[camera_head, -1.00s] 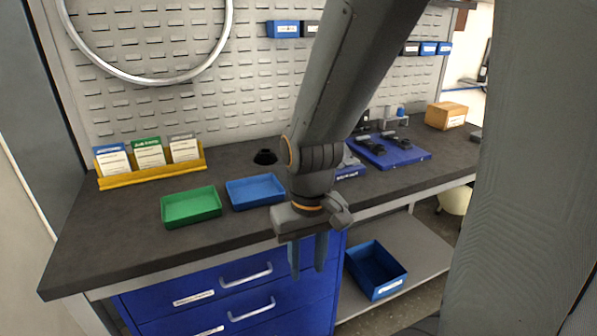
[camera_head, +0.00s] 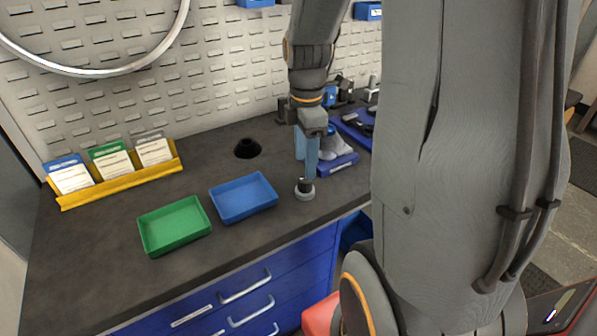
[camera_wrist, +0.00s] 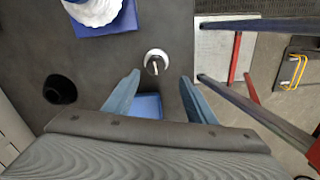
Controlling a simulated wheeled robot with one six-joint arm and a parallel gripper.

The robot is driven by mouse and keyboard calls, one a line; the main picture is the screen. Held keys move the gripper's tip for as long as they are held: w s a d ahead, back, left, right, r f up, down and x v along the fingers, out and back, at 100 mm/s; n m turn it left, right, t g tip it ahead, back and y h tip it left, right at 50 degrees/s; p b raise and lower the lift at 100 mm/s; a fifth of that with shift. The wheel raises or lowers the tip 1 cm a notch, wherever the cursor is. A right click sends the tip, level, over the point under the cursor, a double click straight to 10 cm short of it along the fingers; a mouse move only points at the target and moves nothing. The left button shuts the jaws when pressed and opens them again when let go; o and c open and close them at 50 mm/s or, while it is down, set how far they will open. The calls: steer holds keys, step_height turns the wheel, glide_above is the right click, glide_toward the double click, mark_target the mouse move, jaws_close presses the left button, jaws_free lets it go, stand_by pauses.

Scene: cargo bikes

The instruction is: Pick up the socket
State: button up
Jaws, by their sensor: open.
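A small round piece that looks like the socket (camera_head: 304,192) stands on the dark workbench, right of the blue tray and near the front edge. It has a pale grey ring and a darker upright centre. In the wrist view the socket (camera_wrist: 156,62) lies just beyond the fingertips, between their lines. My gripper (camera_head: 306,168) points down above it, with its blue fingers apart. The wrist view shows my gripper (camera_wrist: 160,79) open with nothing between the fingers. I cannot tell the exact height left above the socket.
A blue tray (camera_head: 245,214) and a green tray (camera_head: 174,244) lie left of the socket. A black round holder (camera_head: 247,149) stands behind. A blue block with a white item (camera_head: 336,164) stands close on the right. A yellow card rack (camera_head: 120,186) is at the far left.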

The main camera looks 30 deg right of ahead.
mark_target(305, 186)
steer(key=shift+w+d, duration=0.2)
steer(key=shift+w, duration=0.05)
steer(key=shift+f+n, duration=0.2)
steer(key=shift+n, duration=0.1)
steer(key=shift+w+d+f+p, duration=0.1)
steer(key=shift+f+p, duration=0.4)
steer(key=shift+f, duration=1.3)
steer(key=shift+d+f+p, duration=0.1)
steer(key=shift+f+p, duration=0.4)
steer(key=shift+f, duration=1.3)
steer(key=c, duration=1.2)
steer(key=shift+r, duration=0.1)
